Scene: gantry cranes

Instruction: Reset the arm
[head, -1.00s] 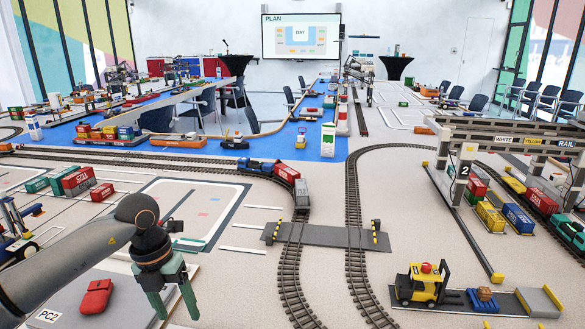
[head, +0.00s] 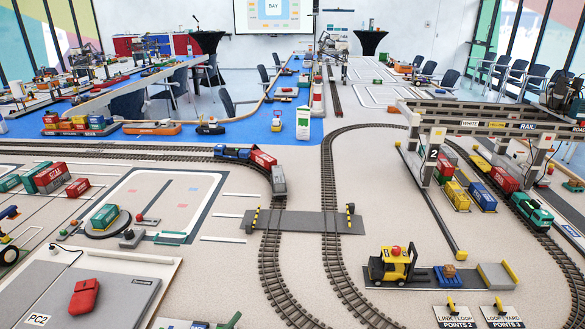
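My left arm has almost left the head view. Only a small green piece (head: 231,321), which looks like a fingertip of my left gripper, shows at the bottom edge. The rest of that gripper is out of frame, so its opening cannot be judged and nothing is seen in it. My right gripper is not in view. A red object (head: 84,298) lies on the grey plate marked PC2 (head: 125,292) at the lower left, apart from the green piece.
Rail tracks (head: 270,262) curve through the middle. A yellow forklift (head: 392,265) stands at lower right, with point signs (head: 454,313) in front. A gantry crane (head: 480,124) spans wagons at right. A green container (head: 104,217) sits on a round base at left.

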